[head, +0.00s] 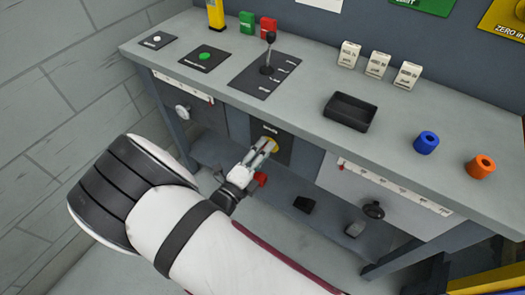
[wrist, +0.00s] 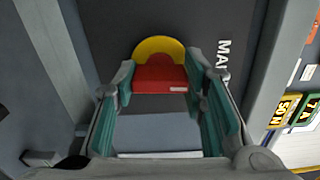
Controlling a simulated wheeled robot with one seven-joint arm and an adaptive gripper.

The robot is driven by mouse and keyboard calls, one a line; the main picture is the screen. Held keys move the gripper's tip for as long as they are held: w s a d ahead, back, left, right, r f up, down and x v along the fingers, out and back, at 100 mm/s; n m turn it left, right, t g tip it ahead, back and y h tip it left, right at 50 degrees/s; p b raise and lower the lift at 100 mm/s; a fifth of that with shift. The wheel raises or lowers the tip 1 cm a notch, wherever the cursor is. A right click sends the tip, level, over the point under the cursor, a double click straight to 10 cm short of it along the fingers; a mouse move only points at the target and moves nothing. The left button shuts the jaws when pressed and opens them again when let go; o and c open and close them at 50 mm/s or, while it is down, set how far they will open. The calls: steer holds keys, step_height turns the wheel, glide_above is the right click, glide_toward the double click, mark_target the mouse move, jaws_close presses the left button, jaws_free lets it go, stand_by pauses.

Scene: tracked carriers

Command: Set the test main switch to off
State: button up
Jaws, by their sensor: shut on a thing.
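The main switch is a red handle (wrist: 160,78) on a yellow disc (wrist: 158,48), mounted on a dark panel (head: 284,150) on the bench's front. Part of its label, beginning "MA", shows to its right in the wrist view. My gripper (wrist: 162,82) has one finger on each side of the red handle and is shut on it. The handle lies across the wrist view, with a small pale mark near its right end.
The benchtop above holds a black lever (head: 268,52) on a dark plate, a black tray (head: 349,111), white blocks (head: 377,64), a blue ring (head: 426,143) and an orange ring (head: 481,167). A dark knob (head: 373,210) is on the front to the right. A lower shelf holds dark blocks.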

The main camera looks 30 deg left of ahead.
steer(key=shift+s+f+n, duration=0.1)
steer(key=shift+n, duration=0.4)
steer(key=o, duration=1.2)
steer(key=shift+c, duration=0.2)
